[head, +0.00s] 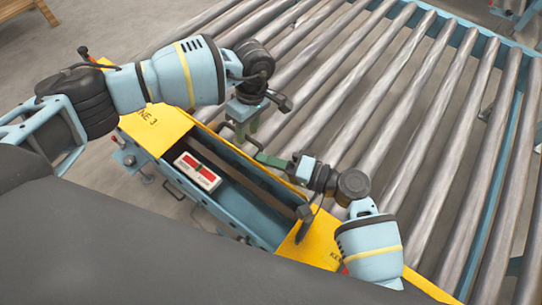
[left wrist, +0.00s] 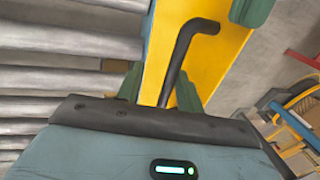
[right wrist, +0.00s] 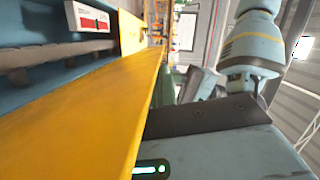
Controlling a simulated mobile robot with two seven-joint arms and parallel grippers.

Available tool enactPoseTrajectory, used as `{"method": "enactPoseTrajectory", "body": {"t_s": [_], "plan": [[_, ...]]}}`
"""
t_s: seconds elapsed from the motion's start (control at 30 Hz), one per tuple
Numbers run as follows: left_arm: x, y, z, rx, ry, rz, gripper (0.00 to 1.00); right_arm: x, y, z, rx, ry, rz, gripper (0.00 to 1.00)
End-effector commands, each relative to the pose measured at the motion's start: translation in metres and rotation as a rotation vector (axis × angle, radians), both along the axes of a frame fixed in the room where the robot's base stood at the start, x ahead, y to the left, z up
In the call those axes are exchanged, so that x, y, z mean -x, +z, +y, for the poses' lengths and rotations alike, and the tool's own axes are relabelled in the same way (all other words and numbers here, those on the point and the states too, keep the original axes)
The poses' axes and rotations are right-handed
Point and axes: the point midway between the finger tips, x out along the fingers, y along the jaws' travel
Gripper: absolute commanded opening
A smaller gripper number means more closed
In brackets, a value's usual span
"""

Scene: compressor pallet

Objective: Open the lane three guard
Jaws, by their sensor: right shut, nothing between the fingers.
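The lane three guard is a yellow panel (right wrist: 85,100) standing raised along the conveyor side of a blue trough; the trough shows open in the head view. A black bent handle (left wrist: 178,62) sticks out from the yellow panel. My left gripper (head: 243,122) is at this handle, its green fingers apart on either side of the rod in the left wrist view. My right gripper (head: 270,160) is shut and empty, beside the panel on the roller side, close to the left one. The yellow panel partly hides its fingers in the right wrist view.
A white box with red marks (head: 197,171) lies inside the blue trough (head: 240,219). Metal rollers (head: 400,110) fill the right side. A wooden table (head: 25,8) stands far left.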

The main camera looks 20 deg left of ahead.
Motion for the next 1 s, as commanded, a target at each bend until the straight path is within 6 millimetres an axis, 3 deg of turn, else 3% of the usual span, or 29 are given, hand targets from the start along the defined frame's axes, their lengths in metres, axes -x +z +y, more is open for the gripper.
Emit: {"method": "enactPoseTrajectory", "body": {"t_s": [0.37,0.8,1.0], "plan": [[-0.004,0.012,-0.002,0.005,-0.001,-0.008,0.34,-0.002,0.0,-0.001,0.002,-0.004,-0.002,0.0],[-0.019,0.089,-0.007,0.003,-0.001,-0.007,0.34,-0.002,0.001,-0.002,0.002,-0.005,-0.002,0.0],[-0.023,0.113,-0.009,0.003,-0.001,-0.005,0.34,-0.003,0.001,-0.002,0.002,-0.005,-0.003,0.0]]}}
